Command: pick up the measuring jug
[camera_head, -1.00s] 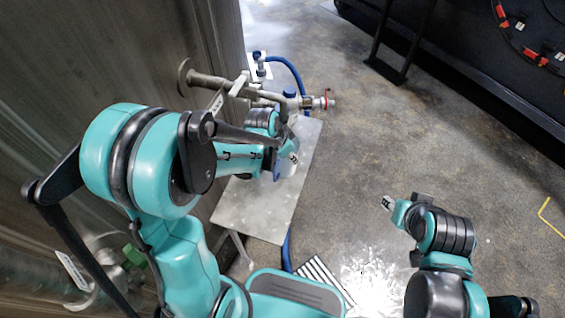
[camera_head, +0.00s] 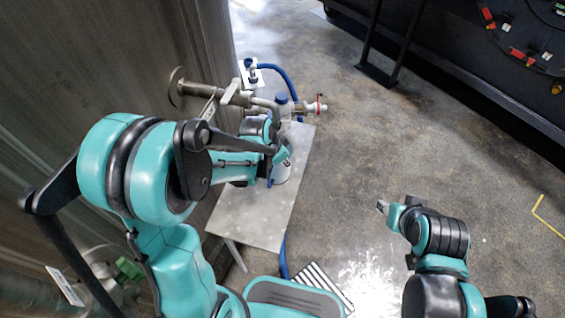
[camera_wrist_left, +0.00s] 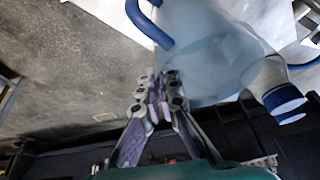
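The measuring jug (camera_wrist_left: 212,48) is translucent with a blue handle (camera_wrist_left: 148,22) and fills the upper middle of the left wrist view. In the head view the jug (camera_head: 281,172) stands on the metal table, partly hidden by my left gripper (camera_head: 282,154). In the left wrist view the fingertips of my left gripper (camera_wrist_left: 162,82) are close together at the jug's edge, with the right one overlapping it. I cannot tell whether they clamp its wall. My right gripper (camera_head: 382,207) is over open floor, away from the jug; its fingers are too small to judge.
The metal table (camera_head: 245,220) has bare space toward its front. A blue-capped bottle (camera_wrist_left: 285,102) is beside the jug. A pipe with a valve (camera_head: 312,106) and a blue hose (camera_head: 290,75) are behind. A grey wall (camera_head: 110,60) rises close on the left.

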